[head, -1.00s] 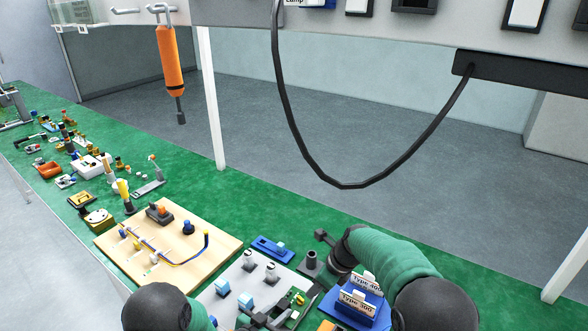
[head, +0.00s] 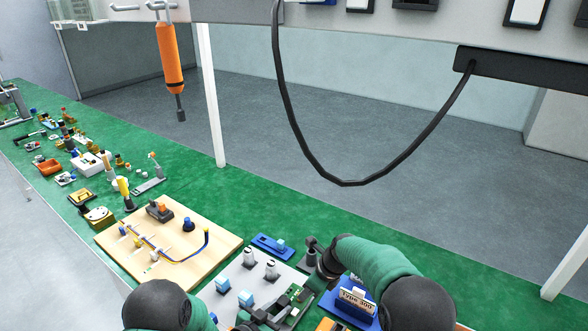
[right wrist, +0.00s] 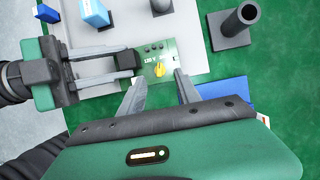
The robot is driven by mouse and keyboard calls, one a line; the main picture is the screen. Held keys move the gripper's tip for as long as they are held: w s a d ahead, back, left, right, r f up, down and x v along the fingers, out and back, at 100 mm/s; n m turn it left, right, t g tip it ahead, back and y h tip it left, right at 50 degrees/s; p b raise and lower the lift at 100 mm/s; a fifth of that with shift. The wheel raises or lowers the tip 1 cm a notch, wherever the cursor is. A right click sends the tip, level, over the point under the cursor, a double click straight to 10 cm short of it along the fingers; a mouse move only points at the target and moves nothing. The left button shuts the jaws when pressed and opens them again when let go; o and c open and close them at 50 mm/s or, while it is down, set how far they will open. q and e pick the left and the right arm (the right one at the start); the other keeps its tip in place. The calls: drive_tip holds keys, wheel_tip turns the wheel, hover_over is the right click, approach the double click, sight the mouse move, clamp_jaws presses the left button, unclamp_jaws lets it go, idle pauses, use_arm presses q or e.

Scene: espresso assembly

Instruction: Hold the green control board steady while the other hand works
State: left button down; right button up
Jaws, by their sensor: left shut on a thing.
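The green control board (right wrist: 172,52) lies over the grey plate in the right wrist view, with a yellow knob (right wrist: 160,69) and small dark round parts on it. It shows small in the head view (head: 294,293), partly covered by my grippers. My left gripper (right wrist: 136,62) comes in from the left and is shut on the board's left edge. My right gripper (right wrist: 161,78) is open and empty. Its two fingertips are spread on either side of the yellow knob's end of the board. I cannot tell whether they touch it.
The grey plate (head: 230,277) carries blue blocks and white-topped posts. A dark cylinder on a square base (right wrist: 235,25) stands right of the board. A blue holder with type labels (head: 342,308) is beside my right arm. A wooden wiring board (head: 180,262) lies left.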

drive_tip(key=shift+x, duration=2.25)
drive_tip(key=shift+c, duration=0.4)
clamp_jaws()
drive_tip(key=shift+s+m, duration=0.1)
drive_tip(key=shift+m, duration=0.7)
drive_tip(key=shift+a, duration=0.1)
drive_tip(key=shift+s+f, duration=0.1)
drive_tip(key=shift+o, duration=0.5)
unclamp_jaws()
